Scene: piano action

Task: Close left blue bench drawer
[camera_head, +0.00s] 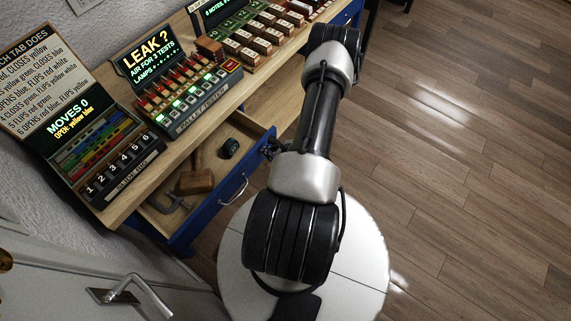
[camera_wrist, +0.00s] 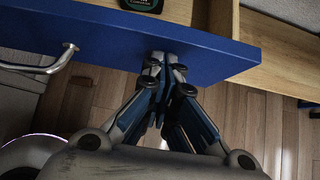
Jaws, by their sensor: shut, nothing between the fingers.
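The left blue bench drawer (camera_head: 207,215) stands pulled out from under the wooden bench, its inside in view. It has a blue front with a silver bar handle (camera_head: 236,190). The drawer front also fills the upper part of the wrist view (camera_wrist: 100,40), with the handle (camera_wrist: 45,66) at the left. My gripper (camera_wrist: 164,64) is shut and empty, its fingertips at the outer face of the drawer front, right of the handle. I cannot tell whether they touch it. In the head view my gripper (camera_head: 270,149) shows small and partly hidden near the front's far end.
In the drawer lie a wooden block (camera_head: 196,182), a grey clamp (camera_head: 165,204) and a dark round-cornered item (camera_head: 229,149). On the bench stand a pallet tester (camera_head: 190,95) and a slide box (camera_head: 110,160). A grey door (camera_head: 75,285) is at lower left. The wood floor (camera_head: 460,150) at right is clear.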

